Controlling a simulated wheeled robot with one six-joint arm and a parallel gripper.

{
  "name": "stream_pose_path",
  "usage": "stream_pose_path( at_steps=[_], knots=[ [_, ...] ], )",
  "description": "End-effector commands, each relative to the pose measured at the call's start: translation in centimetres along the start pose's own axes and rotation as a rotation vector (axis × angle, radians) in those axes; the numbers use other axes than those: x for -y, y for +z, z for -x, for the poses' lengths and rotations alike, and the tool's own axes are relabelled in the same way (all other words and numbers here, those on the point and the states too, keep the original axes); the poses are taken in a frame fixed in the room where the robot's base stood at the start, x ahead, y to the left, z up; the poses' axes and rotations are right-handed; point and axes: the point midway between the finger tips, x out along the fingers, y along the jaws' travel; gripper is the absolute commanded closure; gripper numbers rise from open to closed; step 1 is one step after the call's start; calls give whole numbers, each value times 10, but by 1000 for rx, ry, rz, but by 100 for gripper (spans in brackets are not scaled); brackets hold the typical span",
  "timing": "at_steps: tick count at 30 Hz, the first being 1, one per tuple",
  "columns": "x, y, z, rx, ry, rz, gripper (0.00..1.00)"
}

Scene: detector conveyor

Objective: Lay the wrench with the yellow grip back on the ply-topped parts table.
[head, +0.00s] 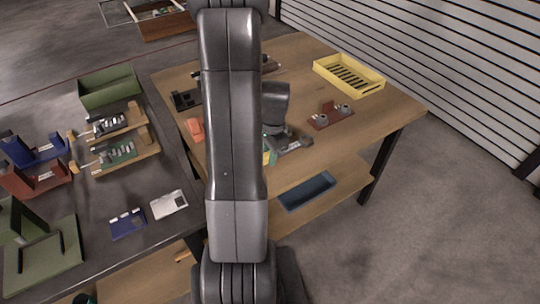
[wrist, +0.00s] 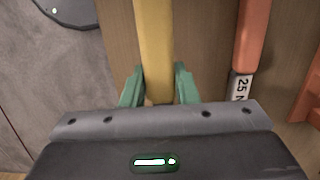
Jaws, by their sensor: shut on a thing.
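The wrench with the yellow grip (wrist: 155,45) shows in the wrist view only as its yellow bar, running up out of the picture. My gripper (wrist: 159,88) is shut on this bar, with one green finger on each side. In the head view my gripper (head: 268,156) is over the near part of the ply-topped parts table (head: 385,107), mostly hidden behind my arm. Wood lies under the bar in the wrist view. I cannot tell whether the wrench touches it. The wrench's ends are hidden.
An orange-gripped tool (wrist: 251,35) marked 25 lies just right of the yellow bar. On the table are a yellow slotted tray (head: 349,75) and a red-brown fixture (head: 330,116). A blue tray (head: 307,190) sits on the lower shelf. The table's right corner is clear.

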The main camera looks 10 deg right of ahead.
Motion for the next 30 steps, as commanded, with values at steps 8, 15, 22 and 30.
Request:
stream_pose_path(
  at_steps=[8,15,22,30],
  knots=[
    [0,-3,-32,1,2,0,100],
    [0,-4,-42,-1,-2,1,100],
    [0,-4,-45,-1,-1,1,100],
    [0,-5,-53,-1,-1,1,100]
  ],
)
